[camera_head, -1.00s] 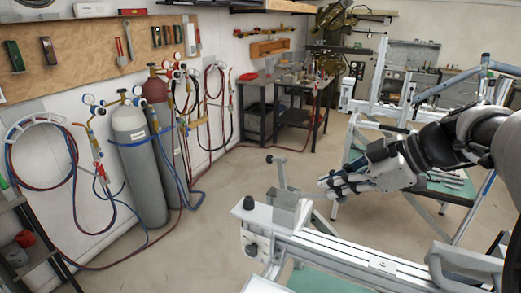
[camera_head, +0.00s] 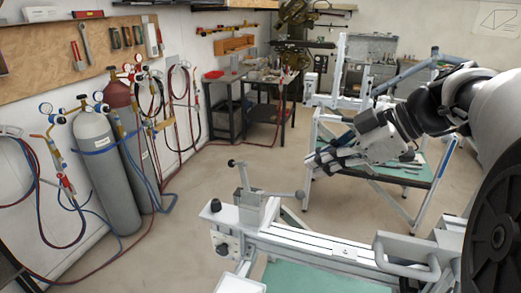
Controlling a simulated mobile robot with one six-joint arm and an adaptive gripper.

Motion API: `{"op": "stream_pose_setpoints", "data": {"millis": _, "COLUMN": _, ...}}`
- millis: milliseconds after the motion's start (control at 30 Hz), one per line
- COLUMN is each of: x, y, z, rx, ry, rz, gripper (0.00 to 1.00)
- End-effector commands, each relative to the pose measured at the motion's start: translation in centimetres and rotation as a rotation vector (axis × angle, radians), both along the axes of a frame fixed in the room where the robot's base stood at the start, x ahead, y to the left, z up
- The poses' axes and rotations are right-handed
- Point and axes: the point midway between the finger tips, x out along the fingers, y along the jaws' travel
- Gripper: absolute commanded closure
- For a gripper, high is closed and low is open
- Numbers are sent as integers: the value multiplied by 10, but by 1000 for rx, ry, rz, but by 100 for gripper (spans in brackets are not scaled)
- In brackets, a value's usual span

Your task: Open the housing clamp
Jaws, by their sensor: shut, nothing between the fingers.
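The housing clamp (camera_head: 248,203) is a grey block with upright plates at the left end of the pale metal frame jig (camera_head: 320,248). A thin lever with a dark knob (camera_head: 232,163) stands upright from it. A grey bar with a rounded end (camera_head: 298,195) reaches out to its right. My gripper (camera_head: 314,166) is shut and empty, pointing left. In the picture it is above and right of the clamp, apart from the lever. Its depth relative to the clamp is hard to tell.
A black knob (camera_head: 215,205) sits at the jig's left corner. A curved grey handle (camera_head: 405,255) is on its near right side. A green-topped workbench (camera_head: 395,170) stands behind my gripper. Gas cylinders (camera_head: 103,170) line the left wall. Open floor lies between.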

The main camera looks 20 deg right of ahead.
Motion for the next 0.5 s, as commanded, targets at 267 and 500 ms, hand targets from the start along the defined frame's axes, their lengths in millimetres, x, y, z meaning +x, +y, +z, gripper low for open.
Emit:
{"op": "stream_pose_setpoints", "data": {"millis": 267, "x": -14, "y": -17, "z": 12, "rx": 1, "ry": -1, "rz": 0, "gripper": 100}}
{"op": "stream_pose_setpoints", "data": {"millis": 500, "x": -14, "y": -17, "z": 12, "rx": 0, "ry": -1, "rz": 1, "gripper": 100}}
